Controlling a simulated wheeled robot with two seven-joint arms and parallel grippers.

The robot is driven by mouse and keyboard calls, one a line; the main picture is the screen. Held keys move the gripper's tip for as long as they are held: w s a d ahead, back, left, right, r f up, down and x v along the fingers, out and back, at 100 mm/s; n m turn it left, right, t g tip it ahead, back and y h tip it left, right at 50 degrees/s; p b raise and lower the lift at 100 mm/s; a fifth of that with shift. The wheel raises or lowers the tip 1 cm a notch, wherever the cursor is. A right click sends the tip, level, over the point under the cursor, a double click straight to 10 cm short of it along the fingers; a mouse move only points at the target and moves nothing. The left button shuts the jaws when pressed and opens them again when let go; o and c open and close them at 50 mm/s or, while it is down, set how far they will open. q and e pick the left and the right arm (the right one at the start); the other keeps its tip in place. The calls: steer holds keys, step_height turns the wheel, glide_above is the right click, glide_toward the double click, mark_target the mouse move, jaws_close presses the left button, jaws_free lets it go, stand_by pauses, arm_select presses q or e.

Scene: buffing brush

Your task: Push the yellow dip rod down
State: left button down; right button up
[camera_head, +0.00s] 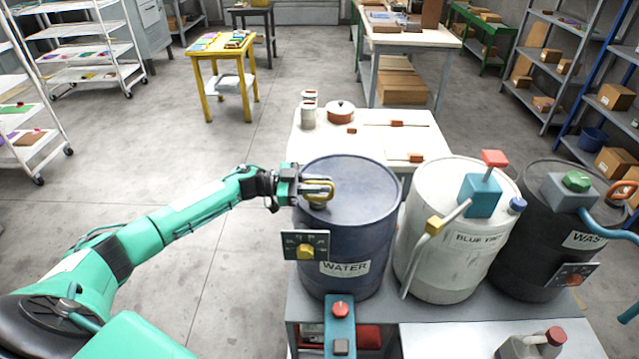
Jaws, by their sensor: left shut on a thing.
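The yellow dip rod (318,188) shows as a yellow looped handle just above the lid of the dark blue drum labelled WATER (348,235). My left gripper (300,188) reaches in from the left over the drum's rim and is shut on the yellow handle. The handle sits low, close to a small fitting on the lid. The rest of the rod is hidden, and I cannot tell whether the handle touches the fitting. My right gripper is not in view.
A white drum (427,256) with a blue box and red knob stands right of the blue drum. A black drum (530,250) stands beyond it. A white table (372,148) is behind, a teal switch box (340,325) in front. The left floor is clear.

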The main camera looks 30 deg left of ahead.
arm_select(q)
steer(key=c, duration=1.4)
jaws_free()
steer(key=shift+w+a+f, duration=0.1)
steer(key=shift+f, duration=0.15)
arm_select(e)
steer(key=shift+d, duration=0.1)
